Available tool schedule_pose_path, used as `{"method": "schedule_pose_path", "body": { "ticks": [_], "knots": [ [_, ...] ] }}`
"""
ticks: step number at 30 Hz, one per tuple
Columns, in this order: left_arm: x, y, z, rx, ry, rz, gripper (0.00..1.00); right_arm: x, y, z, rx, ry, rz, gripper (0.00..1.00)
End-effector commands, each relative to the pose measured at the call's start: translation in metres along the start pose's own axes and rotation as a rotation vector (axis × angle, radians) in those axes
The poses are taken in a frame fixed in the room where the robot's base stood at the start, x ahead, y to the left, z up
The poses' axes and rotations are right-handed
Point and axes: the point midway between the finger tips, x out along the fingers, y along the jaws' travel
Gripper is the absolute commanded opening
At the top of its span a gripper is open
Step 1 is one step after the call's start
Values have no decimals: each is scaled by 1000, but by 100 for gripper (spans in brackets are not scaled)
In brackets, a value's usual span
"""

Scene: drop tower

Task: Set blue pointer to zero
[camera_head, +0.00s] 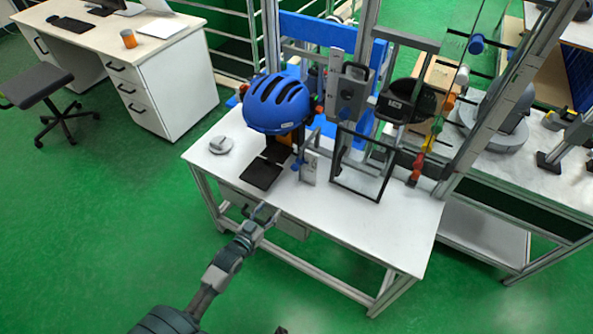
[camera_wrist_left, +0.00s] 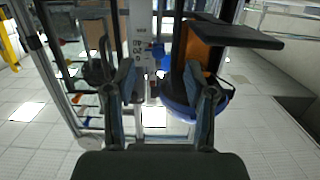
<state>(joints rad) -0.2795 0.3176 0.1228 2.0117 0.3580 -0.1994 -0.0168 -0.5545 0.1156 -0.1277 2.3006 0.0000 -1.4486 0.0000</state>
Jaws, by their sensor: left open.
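In the left wrist view, a small blue part (camera_wrist_left: 157,50), which looks like the blue pointer, sits beside a white upright scale (camera_wrist_left: 139,45) with dark printed digits. The scale also shows in the head view (camera_head: 309,168), standing on the white table between the dark plate and the clear panel; its reading is too small to tell. My left gripper (camera_head: 265,213) is open and empty, at the table's front edge, short of the scale. In the left wrist view its two fingers (camera_wrist_left: 163,85) are spread, with the scale and blue part beyond them. My right gripper is not seen.
A blue helmet (camera_head: 277,104) sits above the table (camera_head: 330,222), behind a dark flat plate (camera_head: 263,173). A framed clear panel (camera_head: 362,165) stands right of the scale. A grey round object (camera_head: 221,145) lies at the left. The table's front right is clear.

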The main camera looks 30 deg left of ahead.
Motion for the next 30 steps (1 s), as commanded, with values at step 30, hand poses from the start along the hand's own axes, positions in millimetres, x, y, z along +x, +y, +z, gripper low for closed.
{"method": "schedule_pose_path", "body": {
  "ticks": [30],
  "knots": [
    [162,-3,-57,1,111,6,54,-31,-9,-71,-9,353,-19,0]
  ]
}}
